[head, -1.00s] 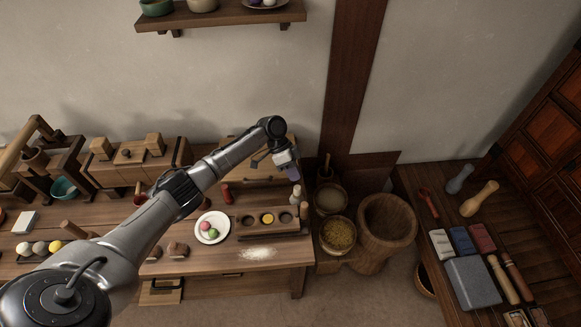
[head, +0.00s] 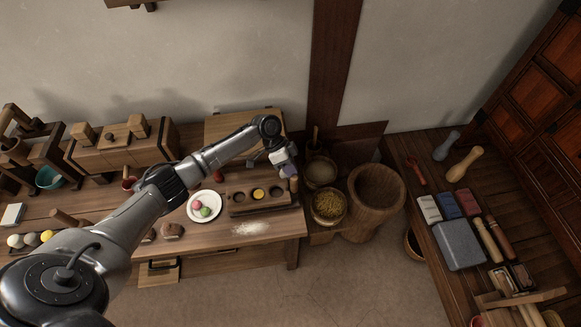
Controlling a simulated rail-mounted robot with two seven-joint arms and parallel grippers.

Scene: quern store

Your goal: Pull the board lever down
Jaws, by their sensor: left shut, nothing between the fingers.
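A wooden board (head: 228,122) stands at the back of the workbench, partly hidden behind my left arm. I cannot make out a lever on it; the arm and gripper cover part of that area. My left gripper (head: 285,169) is shut and empty, seen over the bench's right back corner in front of the wall. I cannot tell whether it touches anything. My right gripper is not in view.
A dark wooden mould tray (head: 240,209) and a white plate (head: 215,201) with coloured balls sit in front of the gripper. A large wooden mortar (head: 376,190) and a grain tub (head: 329,219) stand to the right. The floor (head: 330,280) in front is clear.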

